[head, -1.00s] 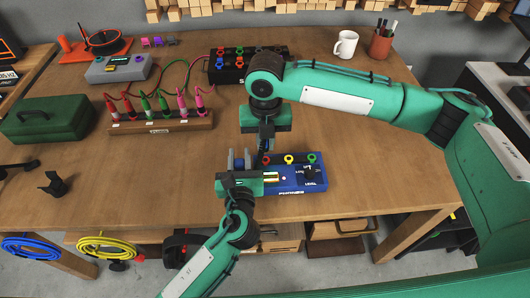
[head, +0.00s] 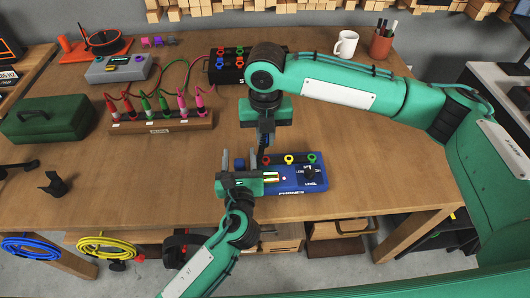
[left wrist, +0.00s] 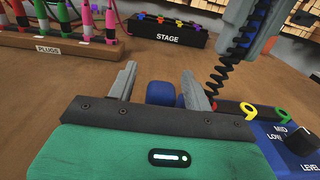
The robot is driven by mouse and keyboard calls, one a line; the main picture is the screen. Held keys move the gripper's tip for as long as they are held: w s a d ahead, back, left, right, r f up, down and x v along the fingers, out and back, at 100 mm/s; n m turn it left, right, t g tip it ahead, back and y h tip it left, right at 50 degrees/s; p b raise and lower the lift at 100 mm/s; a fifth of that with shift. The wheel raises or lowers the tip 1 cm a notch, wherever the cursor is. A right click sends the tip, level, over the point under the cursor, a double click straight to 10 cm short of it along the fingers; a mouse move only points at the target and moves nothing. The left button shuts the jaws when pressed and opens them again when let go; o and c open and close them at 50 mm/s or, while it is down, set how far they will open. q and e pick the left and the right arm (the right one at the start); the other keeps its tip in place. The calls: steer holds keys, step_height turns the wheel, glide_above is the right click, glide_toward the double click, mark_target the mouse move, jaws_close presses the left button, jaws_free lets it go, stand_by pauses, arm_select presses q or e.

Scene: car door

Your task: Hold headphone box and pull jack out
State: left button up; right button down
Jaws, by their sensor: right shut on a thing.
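The blue headphone box (head: 300,182) lies near the table's front edge, with colored rings along its back and a LEVEL knob. Its right part also shows in the left wrist view (left wrist: 270,135). My left gripper (head: 239,160) is open at the box's left end. In the left wrist view its fingers stand apart on both sides of a blue block (left wrist: 160,93), with gaps beside it. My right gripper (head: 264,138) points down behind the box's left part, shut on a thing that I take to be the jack. A black coiled cord (left wrist: 222,70) hangs beside its finger; the jack itself is hidden.
A wooden rack of colored plugs (head: 160,122) stands left, with a black STAGE box (head: 232,70) behind. A green toolbox (head: 47,120) is far left; a white mug (head: 346,44) and pen cup (head: 381,44) are at the back right. The table's right side is clear.

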arm_select(q)
steer(key=shift+s, duration=0.1)
steer(key=s, duration=1.1)
steer(key=shift+s, duration=0.2)
steer(key=shift+s+a+r+p, duration=0.1)
steer(key=shift+s+r+p, duration=0.15)
steer(key=shift+r+p, duration=0.25)
arm_select(e)
steer(key=shift+r, duration=0.55)
step_height(320, 180, up, 10)
steer(key=p, duration=1)
steer(key=shift+f, duration=0.1)
arm_select(q)
steer(key=s+a+r, duration=0.1)
steer(key=a+r, duration=0.2)
steer(key=r, duration=0.5)
steer(key=shift+s+a, duration=0.2)
steer(key=shift+a, duration=0.05)
steer(key=shift+a, duration=0.1)
